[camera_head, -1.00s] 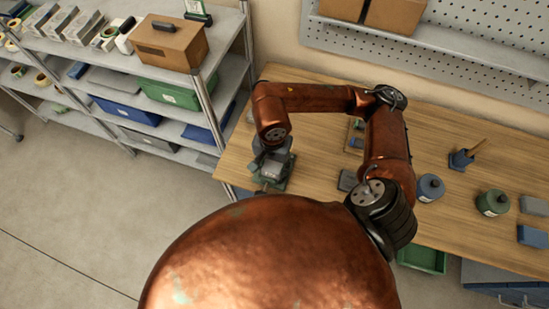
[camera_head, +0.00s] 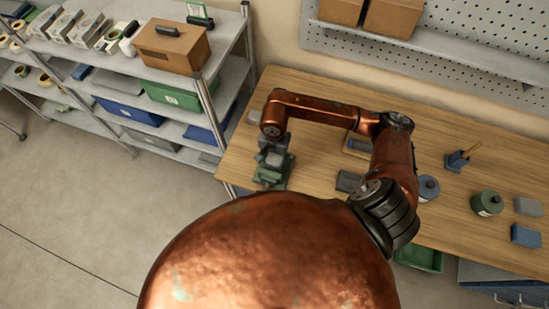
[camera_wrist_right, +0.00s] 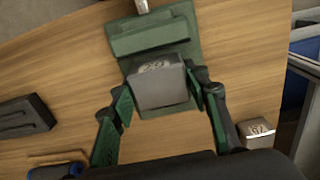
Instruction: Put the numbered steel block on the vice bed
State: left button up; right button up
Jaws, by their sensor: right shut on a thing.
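The grey steel block (camera_wrist_right: 160,86) has a number on its top face, too small to read surely. My right gripper (camera_wrist_right: 158,92) is shut on it, with one green-lined finger on each side. The green vice (camera_wrist_right: 152,38) lies behind and beneath the block in the right wrist view. The block overlaps the vice's near part there; I cannot tell whether it touches the bed. In the head view the vice (camera_head: 268,179) stands at the table's left end, with the block (camera_head: 274,159) over it, partly hidden by my gripper. My left gripper is not in view.
A second numbered block (camera_wrist_right: 258,131) lies on the table at right in the wrist view. A dark block (camera_wrist_right: 22,117) lies at left. Green (camera_head: 487,203) and blue-grey (camera_head: 428,188) round containers stand further right. A shelf rack (camera_head: 205,95) stands left of the table.

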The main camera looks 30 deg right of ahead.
aim_at(274, 158)
jog(key=shift+f, duration=0.15)
jog(key=o, duration=1.4)
jog(key=shift+o, duration=0.2)
notch_tip(274, 158, up, 12)
jog(key=b, duration=0.2)
